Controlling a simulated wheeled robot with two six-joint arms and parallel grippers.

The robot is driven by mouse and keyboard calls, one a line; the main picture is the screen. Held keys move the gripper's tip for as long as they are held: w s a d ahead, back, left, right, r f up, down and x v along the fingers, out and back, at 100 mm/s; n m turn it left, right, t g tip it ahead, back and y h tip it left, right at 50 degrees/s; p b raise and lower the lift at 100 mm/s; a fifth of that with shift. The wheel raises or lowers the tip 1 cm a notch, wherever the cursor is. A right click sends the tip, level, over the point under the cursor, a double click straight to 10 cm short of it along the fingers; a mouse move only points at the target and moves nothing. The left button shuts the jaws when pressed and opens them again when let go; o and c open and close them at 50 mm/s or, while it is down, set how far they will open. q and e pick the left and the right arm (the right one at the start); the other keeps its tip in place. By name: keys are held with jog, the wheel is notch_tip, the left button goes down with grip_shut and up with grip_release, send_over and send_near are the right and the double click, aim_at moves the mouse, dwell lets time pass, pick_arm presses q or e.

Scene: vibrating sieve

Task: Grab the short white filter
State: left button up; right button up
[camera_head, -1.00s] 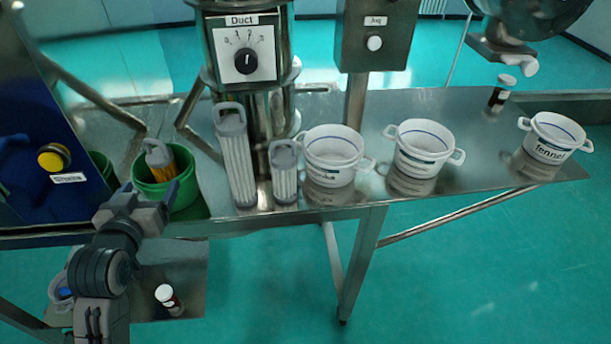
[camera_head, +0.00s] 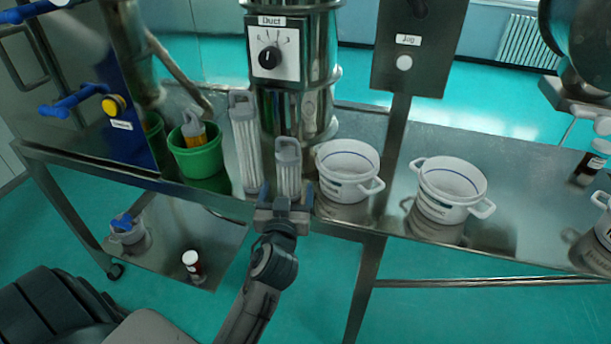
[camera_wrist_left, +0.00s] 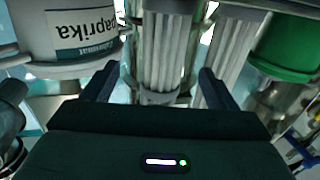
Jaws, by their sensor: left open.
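The short white filter (camera_head: 289,169) stands upright on the steel table, with a grey cap and handle on top. The taller white filter (camera_head: 245,145) stands just left of it. My left gripper (camera_head: 286,197) is open and low in front of the short filter, at the table's front edge. In the left wrist view, the short filter (camera_wrist_left: 163,55) rises between the two open fingers (camera_wrist_left: 155,85), and the tall filter (camera_wrist_left: 230,50) shows to its right. I cannot tell whether the fingers touch the short filter. My right gripper is out of view.
A white pot (camera_head: 347,172) stands close to the right of the short filter; its paprika label (camera_wrist_left: 85,27) shows in the wrist view. Another white pot (camera_head: 449,190) is further right. A green bucket (camera_head: 197,157) holding a yellow filter stands left. The metal sieve column (camera_head: 294,100) is behind.

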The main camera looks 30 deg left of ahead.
aim_at(288, 180)
pick_arm(q)
jog(key=x, duration=0.3)
jog(key=shift+a+p, duration=0.3)
jog(key=shift+p, duration=0.05)
jog(key=shift+w+a, duration=0.1)
jog(key=shift+w, duration=0.4)
jog(key=p+x, duration=0.3)
jog(key=x, duration=0.1)
jog(key=shift+a+r, duration=0.1)
jog(key=shift+a, duration=0.1)
jog(key=shift+w+a, duration=0.15)
jog(key=shift+w, duration=0.2)
jog(key=shift+s, duration=0.1)
jog(key=shift+c, duration=0.7)
jog(key=c, duration=1)
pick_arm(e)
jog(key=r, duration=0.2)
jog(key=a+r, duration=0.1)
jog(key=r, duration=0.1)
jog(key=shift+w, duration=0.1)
